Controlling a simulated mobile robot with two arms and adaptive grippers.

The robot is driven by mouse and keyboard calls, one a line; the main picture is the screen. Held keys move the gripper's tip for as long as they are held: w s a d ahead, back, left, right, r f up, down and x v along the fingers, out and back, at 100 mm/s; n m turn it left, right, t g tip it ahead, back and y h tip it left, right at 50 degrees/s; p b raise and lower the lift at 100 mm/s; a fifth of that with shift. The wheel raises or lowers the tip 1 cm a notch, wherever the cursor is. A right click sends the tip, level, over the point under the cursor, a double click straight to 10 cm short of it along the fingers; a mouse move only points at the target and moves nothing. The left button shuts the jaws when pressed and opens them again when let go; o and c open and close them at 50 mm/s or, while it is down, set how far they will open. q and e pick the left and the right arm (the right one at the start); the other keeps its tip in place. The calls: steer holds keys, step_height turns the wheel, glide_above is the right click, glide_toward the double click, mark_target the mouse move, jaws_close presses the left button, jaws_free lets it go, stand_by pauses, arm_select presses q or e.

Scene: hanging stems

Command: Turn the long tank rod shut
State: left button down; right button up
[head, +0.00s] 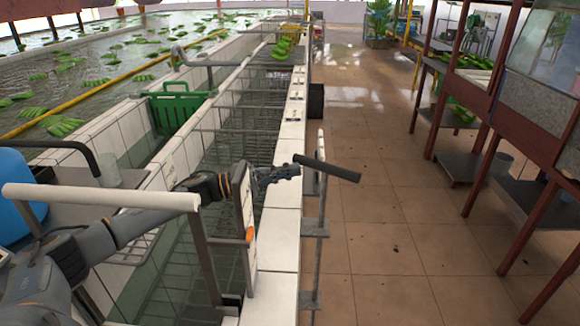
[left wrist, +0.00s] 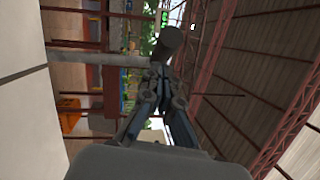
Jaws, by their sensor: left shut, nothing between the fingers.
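The long tank rod (head: 320,225) is a thin grey upright rod in brackets on the outer side of the tiled tank wall. In the left wrist view, the fingertips (left wrist: 160,72) are together just below the dark handle (left wrist: 171,42), and the grey rod (left wrist: 105,58) runs in from the left. I cannot tell whether they touch. My right gripper is not in view.
The white tank wall (head: 280,240) runs along the left, with wire racks (head: 250,130) and a green crate (head: 178,106) behind it. Bananas float in the water. The tiled floor (head: 380,215) right of the rod is clear; shelves with red posts (head: 480,145) stand farther right.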

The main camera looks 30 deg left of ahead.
arm_select(q)
steer(key=shift+w+r, duration=0.1)
steer(key=shift+w, duration=0.15)
steer(key=shift+w+a, duration=0.1)
steer(key=shift+w, duration=0.1)
stand_by(0.4)
